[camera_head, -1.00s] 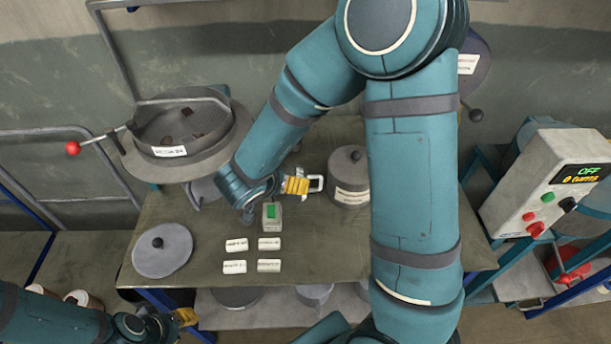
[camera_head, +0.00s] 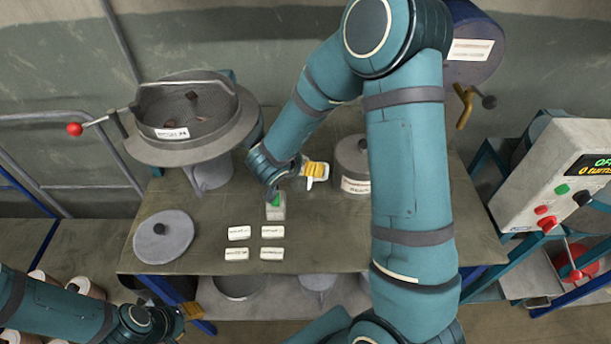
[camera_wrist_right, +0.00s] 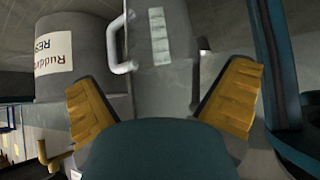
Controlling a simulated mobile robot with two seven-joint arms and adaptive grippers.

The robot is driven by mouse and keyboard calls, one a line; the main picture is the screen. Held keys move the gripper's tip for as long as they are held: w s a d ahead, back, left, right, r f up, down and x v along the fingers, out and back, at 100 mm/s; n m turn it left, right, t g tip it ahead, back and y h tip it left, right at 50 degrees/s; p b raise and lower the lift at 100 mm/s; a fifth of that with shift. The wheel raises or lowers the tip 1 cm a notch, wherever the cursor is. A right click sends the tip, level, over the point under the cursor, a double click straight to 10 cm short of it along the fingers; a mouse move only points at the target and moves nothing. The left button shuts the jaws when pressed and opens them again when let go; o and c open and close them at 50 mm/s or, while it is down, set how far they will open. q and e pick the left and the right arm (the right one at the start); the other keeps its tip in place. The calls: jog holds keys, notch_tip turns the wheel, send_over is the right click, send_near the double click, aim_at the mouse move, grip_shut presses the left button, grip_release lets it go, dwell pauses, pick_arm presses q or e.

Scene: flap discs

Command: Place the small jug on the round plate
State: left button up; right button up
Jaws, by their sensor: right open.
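The small jug (camera_wrist_right: 165,55) is a grey cylinder with a pale side handle (camera_wrist_right: 120,45) in the right wrist view. It stands between the spread yellow fingers of my right gripper (camera_wrist_right: 162,105), with visible gaps beside them. In the head view my right gripper (camera_head: 315,170) is over the table beside a lidded pot and hides most of the jug. A flat round grey disc (camera_head: 165,250) with a dark knob lies at the table's left; I cannot tell whether it is the plate. My left gripper (camera_head: 188,311) is low at the left, away from the table; its opening is unclear.
The labelled lidded pot (camera_head: 354,186) stands close to the jug. A small device (camera_head: 276,212) with a green top and several white labels (camera_head: 239,233) are on the table. A sieve machine (camera_head: 185,150) is at the left, a control box (camera_head: 540,185) at the right.

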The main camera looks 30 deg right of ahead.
jog(key=x, duration=0.3)
jog(key=shift+w+f+b, duration=0.1)
jog(key=shift+f+b, duration=0.05)
jog(key=shift+b, duration=0.15)
jog(key=c, duration=1.2)
jog(key=shift+c, duration=0.2)
